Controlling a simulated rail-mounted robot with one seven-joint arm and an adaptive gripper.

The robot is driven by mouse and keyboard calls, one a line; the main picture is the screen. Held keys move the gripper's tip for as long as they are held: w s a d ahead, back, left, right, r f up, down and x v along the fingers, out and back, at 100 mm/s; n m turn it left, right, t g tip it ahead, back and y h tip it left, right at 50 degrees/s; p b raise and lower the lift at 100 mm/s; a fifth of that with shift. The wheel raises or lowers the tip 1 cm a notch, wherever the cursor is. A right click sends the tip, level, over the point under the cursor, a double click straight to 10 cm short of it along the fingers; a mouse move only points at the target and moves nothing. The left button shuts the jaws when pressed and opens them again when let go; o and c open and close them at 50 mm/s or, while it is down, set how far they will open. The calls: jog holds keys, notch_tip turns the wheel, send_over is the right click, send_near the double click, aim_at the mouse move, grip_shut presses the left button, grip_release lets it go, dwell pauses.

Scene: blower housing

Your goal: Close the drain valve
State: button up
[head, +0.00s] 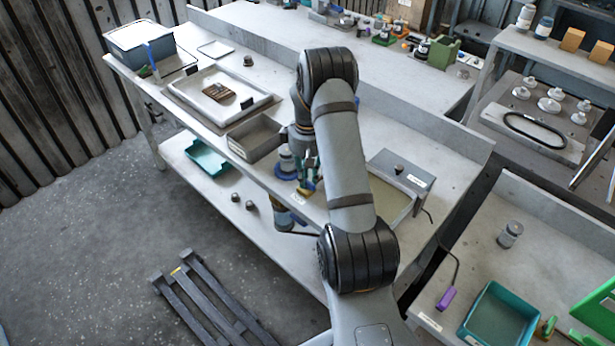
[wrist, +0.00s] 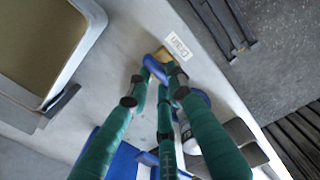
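The drain valve shows in the wrist view as a brass-coloured body (wrist: 162,55) with a blue lever (wrist: 154,68), beside a white label that seems to read DRAIN (wrist: 178,46). It sits near the edge of the grey bench. My gripper (wrist: 157,76) has green fingers with black joints. Their tips are apart, close to the blue lever; I cannot tell whether they touch it. In the head view my gripper (head: 308,176) is low over the bench's front edge, and the yellowish valve part (head: 306,191) shows just below it. My arm hides part of this area.
A shallow tan-bottomed tray (wrist: 45,30) lies left of the valve in the wrist view. A grey box (head: 402,172) and an open grey bin (head: 257,137) stand on the bench. A dark pallet (head: 212,305) lies on the floor.

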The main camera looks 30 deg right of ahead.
jog(key=o, duration=0.3)
jog(key=shift+o, duration=0.2)
notch_tip(320, 180, up, 12)
dwell(0.5)
dwell(0.3)
notch_tip(320, 180, down, 12)
jog(key=shift+r, duration=0.1)
dwell(0.4)
dwell(0.3)
